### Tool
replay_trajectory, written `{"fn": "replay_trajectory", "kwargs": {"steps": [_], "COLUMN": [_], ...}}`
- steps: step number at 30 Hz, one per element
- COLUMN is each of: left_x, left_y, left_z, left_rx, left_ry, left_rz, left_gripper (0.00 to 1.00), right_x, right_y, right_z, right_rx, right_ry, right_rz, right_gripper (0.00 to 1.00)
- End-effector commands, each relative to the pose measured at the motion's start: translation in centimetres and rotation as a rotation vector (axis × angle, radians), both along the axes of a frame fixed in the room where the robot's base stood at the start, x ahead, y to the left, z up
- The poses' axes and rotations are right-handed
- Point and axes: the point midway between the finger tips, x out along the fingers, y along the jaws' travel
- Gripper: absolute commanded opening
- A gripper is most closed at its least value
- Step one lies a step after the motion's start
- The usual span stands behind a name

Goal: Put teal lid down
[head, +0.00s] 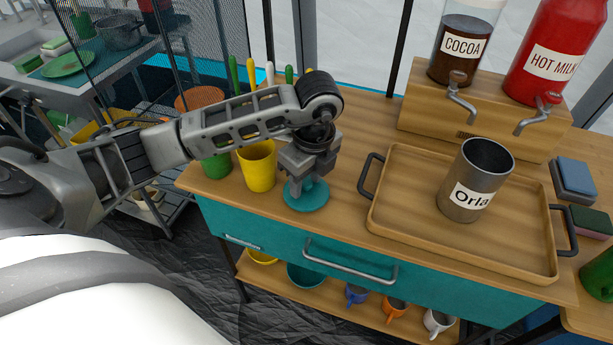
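The teal lid (306,197) is a round disc low over the wooden counter, close to its front edge and right of the yellow cup (258,168). It looks level and seems to lie on the wood, though a small gap below it cannot be ruled out. My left gripper (309,184) points down right over the lid, with its fingers at the lid's middle. The fingers hide the lid's centre, so whether they are closed on a knob cannot be seen. My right gripper is out of view.
A wooden tray (408,246) with dark handles holds a steel cup labelled Orla (483,172). Cocoa (463,62) and hot milk (556,38) dispensers stand behind on a wooden block. A green cup (216,166) stands at the left. Bare counter lies between lid and tray.

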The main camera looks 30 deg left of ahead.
Motion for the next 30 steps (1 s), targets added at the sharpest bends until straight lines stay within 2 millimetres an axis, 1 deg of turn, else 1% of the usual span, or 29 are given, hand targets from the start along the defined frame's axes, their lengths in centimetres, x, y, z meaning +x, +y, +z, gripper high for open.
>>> {"fn": "replay_trajectory", "kwargs": {"steps": [4,5,8,13,16,18,21,25,30], "left_x": [0.0,0.0,0.1,0.0,0.0,0.0,-0.1,-0.1,-0.2], "left_y": [0.0,-0.1,-0.2,-0.7,-0.9,-1.0,-1.2,-1.4,-1.4], "left_z": [0.6,0.7,2.0,5.6,7.9,9.6,10.9,12.0,12.3], "left_rx": [0.000,-0.001,-0.001,-0.001,0.000,0.002,0.002,0.001,0.000], "left_ry": [-0.001,-0.002,-0.005,-0.007,-0.007,-0.006,-0.005,-0.002,0.000], "left_rz": [0.000,0.000,-0.001,-0.001,-0.002,-0.002,0.001,0.001,0.000], "left_gripper": [0.41,0.41,0.41,0.41,0.41,0.41,0.41,0.41,0.41], "right_x": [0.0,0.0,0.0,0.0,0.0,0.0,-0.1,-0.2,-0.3], "right_y": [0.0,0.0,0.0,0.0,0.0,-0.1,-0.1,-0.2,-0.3], "right_z": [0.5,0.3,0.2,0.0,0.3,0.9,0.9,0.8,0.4], "right_rx": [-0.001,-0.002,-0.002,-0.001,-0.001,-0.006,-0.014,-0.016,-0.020], "right_ry": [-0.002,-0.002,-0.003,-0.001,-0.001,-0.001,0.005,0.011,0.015], "right_rz": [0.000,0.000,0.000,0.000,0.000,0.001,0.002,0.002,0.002], "right_gripper": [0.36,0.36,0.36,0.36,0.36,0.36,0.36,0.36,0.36]}}
